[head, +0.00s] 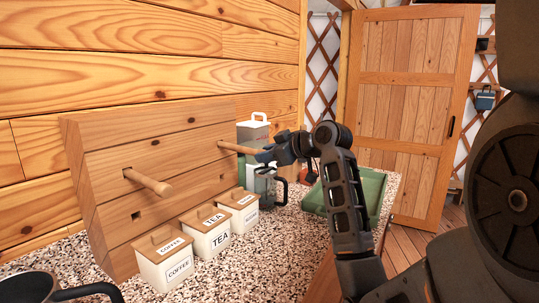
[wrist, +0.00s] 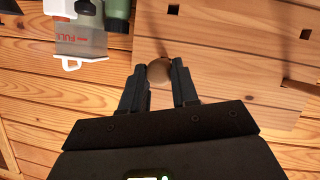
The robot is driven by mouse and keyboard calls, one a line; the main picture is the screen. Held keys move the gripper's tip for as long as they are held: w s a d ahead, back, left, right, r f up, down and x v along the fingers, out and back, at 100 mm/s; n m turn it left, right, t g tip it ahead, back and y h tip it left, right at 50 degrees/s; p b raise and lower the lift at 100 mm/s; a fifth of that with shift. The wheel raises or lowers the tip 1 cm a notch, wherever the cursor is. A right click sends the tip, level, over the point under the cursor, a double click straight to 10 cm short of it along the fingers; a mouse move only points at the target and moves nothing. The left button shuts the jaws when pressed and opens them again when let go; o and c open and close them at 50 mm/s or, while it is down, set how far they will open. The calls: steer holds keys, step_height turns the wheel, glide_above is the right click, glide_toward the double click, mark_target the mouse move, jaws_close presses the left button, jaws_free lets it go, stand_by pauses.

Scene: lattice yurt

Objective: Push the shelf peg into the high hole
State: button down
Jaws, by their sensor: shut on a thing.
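A pale wooden peg (head: 238,148) runs from the upper right of the wooden peg board (head: 150,135) to my gripper (head: 264,154). Its far end meets the board at a dark hole edge; how deep it sits I cannot tell. In the wrist view the peg's round end (wrist: 159,70) shows between the two fingers of my gripper (wrist: 158,78), which is shut on it. Another peg (head: 147,182) sticks out of the board's left side. Small dark square holes show in the board, also in the wrist view.
White coffee (head: 166,265) and tea (head: 208,238) canisters and a third (head: 240,216) stand below the board on the speckled counter. A white-lidded container (head: 253,130) stands just behind my gripper. A dark pan (head: 30,290) is front left.

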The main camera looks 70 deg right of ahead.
steer(key=shift+w+d, duration=0.2)
steer(key=shift+w, duration=0.4)
steer(key=shift+w+d, duration=0.15)
steer(key=shift+w, duration=0.4)
steer(key=c, duration=0.8)
jaws_free()
steer(key=p+v, duration=0.2)
steer(key=v, duration=0.5)
steer(key=shift+s+a+r+p, duration=0.15)
steer(key=shift+s+a+p, duration=0.05)
steer(key=shift+s+p, duration=0.15)
